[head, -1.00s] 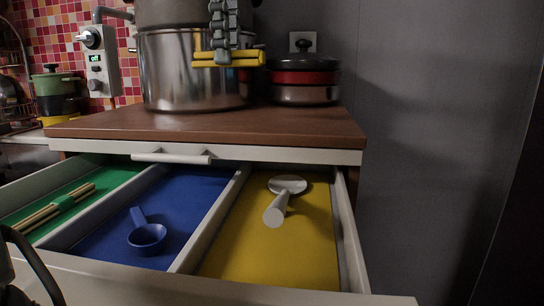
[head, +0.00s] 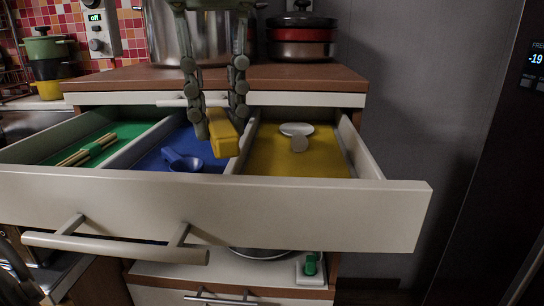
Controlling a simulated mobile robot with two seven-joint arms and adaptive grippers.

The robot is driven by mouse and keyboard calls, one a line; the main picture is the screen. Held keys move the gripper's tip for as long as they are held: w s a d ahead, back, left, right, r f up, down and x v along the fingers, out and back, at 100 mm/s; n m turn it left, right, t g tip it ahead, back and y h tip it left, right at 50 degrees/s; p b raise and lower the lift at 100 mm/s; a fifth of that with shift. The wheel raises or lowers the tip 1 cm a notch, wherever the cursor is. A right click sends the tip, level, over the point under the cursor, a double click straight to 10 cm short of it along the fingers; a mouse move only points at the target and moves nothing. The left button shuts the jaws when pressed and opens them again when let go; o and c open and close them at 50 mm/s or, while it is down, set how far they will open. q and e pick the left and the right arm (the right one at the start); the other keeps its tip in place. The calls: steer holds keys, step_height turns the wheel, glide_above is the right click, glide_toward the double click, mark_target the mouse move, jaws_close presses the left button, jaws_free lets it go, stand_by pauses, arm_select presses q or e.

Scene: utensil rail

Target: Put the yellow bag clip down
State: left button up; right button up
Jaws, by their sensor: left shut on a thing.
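My left gripper (head: 220,125) comes down from the top of the head view and is shut on the yellow bag clip (head: 222,135). The clip hangs over the open drawer, in front of the divider between the blue and yellow compartments in the picture. I cannot tell its exact height above the drawer floor. The drawer (head: 300,208) has a green compartment (head: 105,128) with chopsticks (head: 86,154), a blue one (head: 150,160) with a blue ladle-like utensil (head: 185,163), and a yellow one (head: 325,163) with a white-and-grey utensil (head: 297,130). My right gripper is not in view.
A wooden countertop (head: 300,76) is behind the drawer, with a steel pot (head: 180,40) and a red and black pot (head: 302,40) on it. A lower shelf with a green-knobbed object (head: 310,265) is under the drawer. The yellow compartment's front has bare floor.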

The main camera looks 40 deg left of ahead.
arm_select(q)
steer(key=w+f, duration=0.1)
steer(key=w, duration=0.1)
steer(key=w+d+f, duration=0.1)
steer(key=w+f, duration=0.1)
steer(key=w, duration=0.1)
steer(key=shift+w+d+f, duration=0.25)
steer(key=shift+w+d, duration=0.05)
steer(key=shift+d, duration=0.1)
steer(key=shift+w+f, duration=0.1)
steer(key=shift+w, duration=0.05)
steer(key=shift+f+p, duration=0.3)
steer(key=shift+f, duration=1.7)
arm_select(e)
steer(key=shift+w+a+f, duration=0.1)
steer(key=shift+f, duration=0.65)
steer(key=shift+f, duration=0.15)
arm_select(q)
steer(key=shift+f, duration=0.1)
steer(key=o, duration=0.6)
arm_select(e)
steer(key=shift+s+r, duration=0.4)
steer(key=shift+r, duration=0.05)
